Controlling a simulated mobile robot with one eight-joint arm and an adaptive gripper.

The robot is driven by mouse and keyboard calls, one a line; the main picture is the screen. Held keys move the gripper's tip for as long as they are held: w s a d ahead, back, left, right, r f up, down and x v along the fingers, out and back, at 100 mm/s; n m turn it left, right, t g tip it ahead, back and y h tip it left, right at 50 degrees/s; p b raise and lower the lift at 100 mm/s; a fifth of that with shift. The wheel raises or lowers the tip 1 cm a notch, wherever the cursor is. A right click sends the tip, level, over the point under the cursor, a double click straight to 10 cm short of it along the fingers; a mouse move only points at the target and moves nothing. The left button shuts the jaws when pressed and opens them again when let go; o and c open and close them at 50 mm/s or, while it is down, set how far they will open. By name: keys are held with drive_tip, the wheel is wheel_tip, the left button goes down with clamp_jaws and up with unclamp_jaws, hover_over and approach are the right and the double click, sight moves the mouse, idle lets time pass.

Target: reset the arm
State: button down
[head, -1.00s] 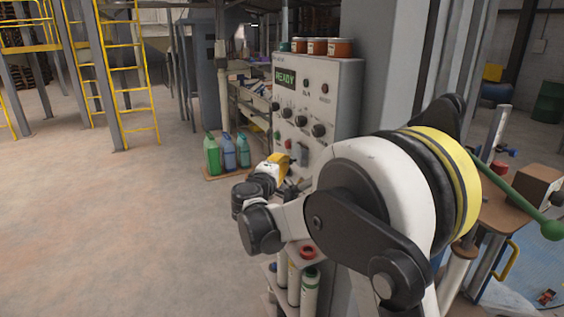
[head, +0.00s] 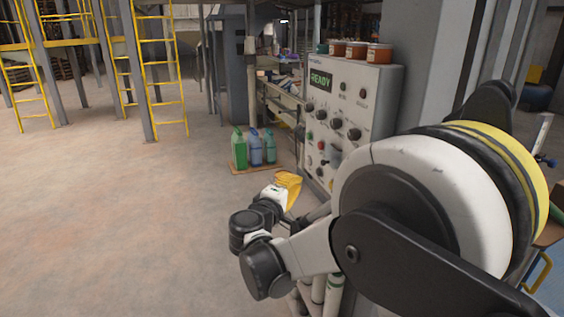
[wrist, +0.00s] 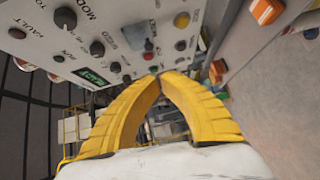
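My arm reaches across the right of the head view, with a large white, black and yellow joint in front. My gripper (head: 290,182) has yellow fingers and is just left of the lower control panel in that view. In the wrist view my gripper (wrist: 160,76) is upside-down to the scene, its two curved fingertips meeting with nothing seen between them. The control panel (head: 345,105) carries knobs, buttons and a green READY display; it also fills the upper left of the wrist view (wrist: 120,45). The gripper appears clear of it, though the exact gap cannot be told.
Orange-brown jars (head: 357,50) stand on top of the panel cabinet. Green and blue jugs (head: 255,148) sit on a low board on the floor. A yellow ladder (head: 162,75) and platform stand at the back left. The floor (head: 110,215) on the left is open.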

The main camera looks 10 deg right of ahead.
drive_tip(key=s+d+f+m+g+y, duration=0.1)
drive_tip(key=s+d+m+g+y, duration=0.2)
drive_tip(key=s, duration=0.4)
drive_tip(key=s+d+m+g, duration=0.2)
drive_tip(key=s+d, duration=0.4)
drive_tip(key=s, duration=0.1)
drive_tip(key=s+a+f+m+g+y, duration=0.1)
drive_tip(key=s+a+f+m+y, duration=0.1)
drive_tip(key=s, duration=0.7)
drive_tip(key=s+a+f+m+y, duration=0.2)
drive_tip(key=s+f+m+y, duration=0.1)
drive_tip(key=s, duration=0.7)
drive_tip(key=shift+a+f+g+y, duration=0.35)
drive_tip(key=shift+g+y, duration=0.05)
drive_tip(key=shift+y, duration=0.4)
drive_tip(key=shift+s, duration=0.1)
